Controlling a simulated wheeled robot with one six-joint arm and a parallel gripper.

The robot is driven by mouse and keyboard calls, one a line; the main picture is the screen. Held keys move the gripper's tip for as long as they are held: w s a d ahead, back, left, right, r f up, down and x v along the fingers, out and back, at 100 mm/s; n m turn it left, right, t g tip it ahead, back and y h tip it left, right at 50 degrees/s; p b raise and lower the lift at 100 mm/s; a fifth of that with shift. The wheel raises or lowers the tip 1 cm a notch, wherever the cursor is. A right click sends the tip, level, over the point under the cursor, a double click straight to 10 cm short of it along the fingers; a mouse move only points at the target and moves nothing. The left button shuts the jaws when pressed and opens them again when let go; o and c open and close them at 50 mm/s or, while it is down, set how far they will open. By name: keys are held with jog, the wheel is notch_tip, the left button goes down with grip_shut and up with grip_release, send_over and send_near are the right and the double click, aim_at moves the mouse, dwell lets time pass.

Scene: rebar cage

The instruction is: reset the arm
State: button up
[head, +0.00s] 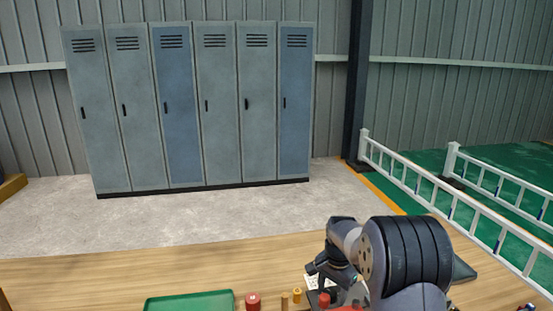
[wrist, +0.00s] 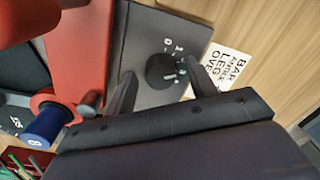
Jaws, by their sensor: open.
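My gripper (wrist: 160,72) is open in the wrist view, its two dark fingers apart on either side of a black rotary knob (wrist: 163,71). Nothing is seen gripped; whether the fingers touch the knob I cannot tell. The knob sits on a dark grey panel (wrist: 141,40) with 0 and 1 marks. In the head view my arm (head: 342,240) bends down over the right part of the wooden table, and its fingertips are hard to make out there.
A red part (wrist: 80,50) and a blue cylinder (wrist: 43,127) lie close left of the fingers. A printed card (wrist: 226,68) lies to the right. Lockers (head: 190,105) stand behind.

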jog(key=m, duration=0.5)
jog(key=shift+m, duration=0.3)
jog(key=shift+r, duration=0.2)
notch_tip(320, 180, up, 10)
jog(key=shift+s+r+b, duration=0.2)
jog(key=shift+s+b, duration=0.05)
jog(key=shift+b, duration=0.15)
jog(key=shift+s, duration=0.1)
